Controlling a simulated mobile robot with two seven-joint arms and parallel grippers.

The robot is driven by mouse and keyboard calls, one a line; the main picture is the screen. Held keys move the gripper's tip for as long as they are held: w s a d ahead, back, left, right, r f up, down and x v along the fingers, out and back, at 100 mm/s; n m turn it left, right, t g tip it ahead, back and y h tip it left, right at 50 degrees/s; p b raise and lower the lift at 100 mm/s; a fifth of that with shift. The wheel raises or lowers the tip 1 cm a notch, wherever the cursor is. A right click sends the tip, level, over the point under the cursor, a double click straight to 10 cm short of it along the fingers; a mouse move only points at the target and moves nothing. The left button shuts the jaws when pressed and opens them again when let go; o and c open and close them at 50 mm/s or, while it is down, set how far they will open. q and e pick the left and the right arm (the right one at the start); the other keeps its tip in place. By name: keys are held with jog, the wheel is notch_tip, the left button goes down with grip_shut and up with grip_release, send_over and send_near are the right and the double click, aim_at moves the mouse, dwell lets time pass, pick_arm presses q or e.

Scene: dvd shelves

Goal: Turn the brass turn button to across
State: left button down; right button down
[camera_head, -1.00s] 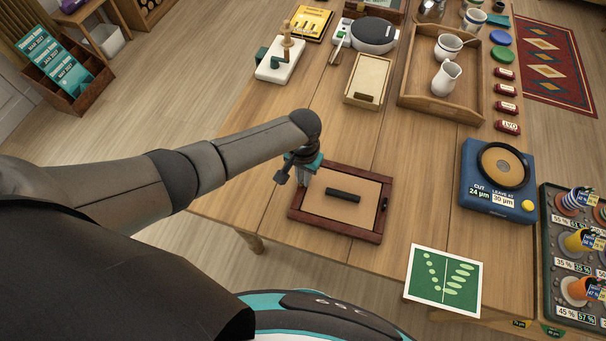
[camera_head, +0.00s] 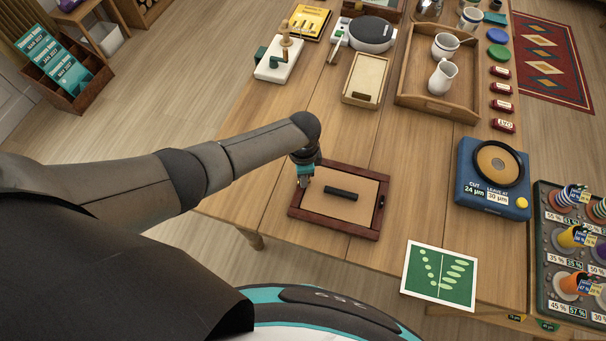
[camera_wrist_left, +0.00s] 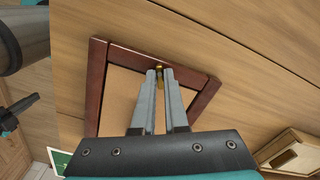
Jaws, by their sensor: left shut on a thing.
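A dark red wooden frame (camera_head: 335,229) with a tan back panel and a black bar (camera_head: 341,194) lies on the table. It also shows in the left wrist view (camera_wrist_left: 96,85). My left gripper (camera_head: 303,184) reaches down to the frame's left side. In the left wrist view its two fingers (camera_wrist_left: 160,74) point at the frame's edge and are shut on the small brass turn button (camera_wrist_left: 159,69). Only a bit of the brass shows between the tips, so which way it points is hard to tell. In the head view my gripper hides it.
A small dark catch (camera_head: 382,201) sits on the frame's right side. A green card (camera_head: 440,273) lies at the front edge, and a blue device (camera_head: 492,180) stands to the right. A shallow tan box (camera_head: 365,78) lies behind. The table around the frame is mostly clear.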

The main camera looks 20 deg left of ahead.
pick_arm(q)
jog(key=m, duration=0.5)
jog(key=shift+s, duration=0.15)
dwell(0.4)
jog(key=c, duration=0.9)
grip_release()
jog(key=shift+c, duration=0.2)
notch_tip(320, 180, up, 15)
jog(key=p, duration=0.4)
